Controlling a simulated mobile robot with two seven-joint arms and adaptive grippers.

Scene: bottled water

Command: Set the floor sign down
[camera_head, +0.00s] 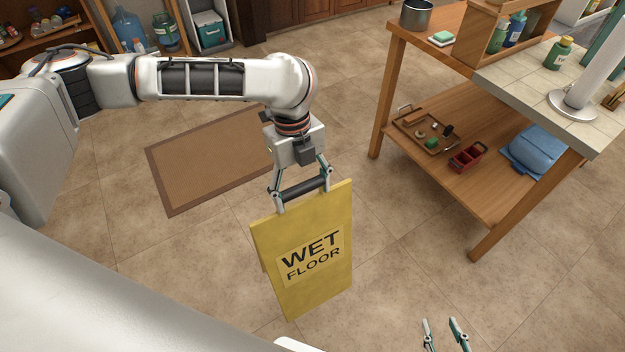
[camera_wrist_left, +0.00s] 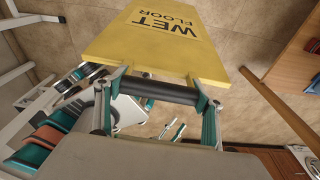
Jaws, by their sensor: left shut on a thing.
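The yellow floor sign (camera_head: 318,285) reads "WET FLOOR" and hangs upright below my left gripper (camera_head: 302,196) in the head view. The gripper is shut on the sign's dark handle bar at its top. In the left wrist view the sign (camera_wrist_left: 205,60) extends away from the fingers, and my left gripper (camera_wrist_left: 160,95) spans the dark bar. From these views I cannot tell whether the sign's lower edge touches the floor. My right gripper (camera_head: 443,325) shows only its fingertips at the bottom edge of the head view. They are apart with nothing between them.
A brown mat (camera_head: 205,160) lies on the tiled floor behind the sign. A wooden table with a lower shelf (camera_head: 470,205) stands to the right, holding a tray (camera_head: 425,143), a red caddy (camera_head: 467,157) and a blue bag (camera_head: 535,148). Tiled floor around the sign is clear.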

